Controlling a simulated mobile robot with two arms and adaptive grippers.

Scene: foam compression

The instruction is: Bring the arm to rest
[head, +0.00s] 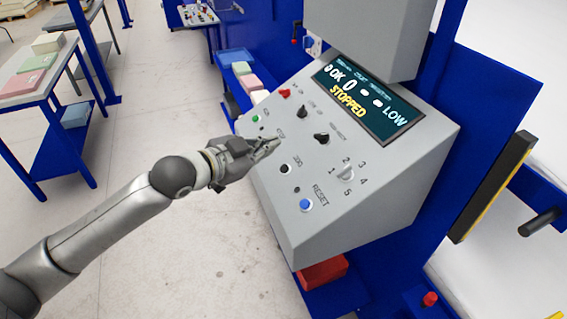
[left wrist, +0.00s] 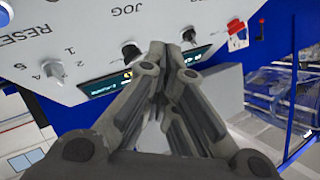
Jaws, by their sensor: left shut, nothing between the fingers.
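My left gripper (head: 268,147) is in front of the left side of a grey control panel (head: 380,215), its fingertips close to the panel face. The fingers are shut with nothing between them. In the left wrist view the shut fingertips (left wrist: 172,50) point up toward the panel face, beside a dark knob (left wrist: 132,52). I cannot tell whether they touch the panel. The display (head: 368,100) reads "OK 0", "LOW" and "STOPPED". My right gripper does not show.
The panel carries a blue RESET button (head: 306,204), a black JOG button (head: 285,169), a green button (head: 255,118), a red control (head: 285,93) and a numbered selector (head: 345,173). A blue frame stands at the right. Floor left of the panel is clear, with a table (head: 22,91) beyond.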

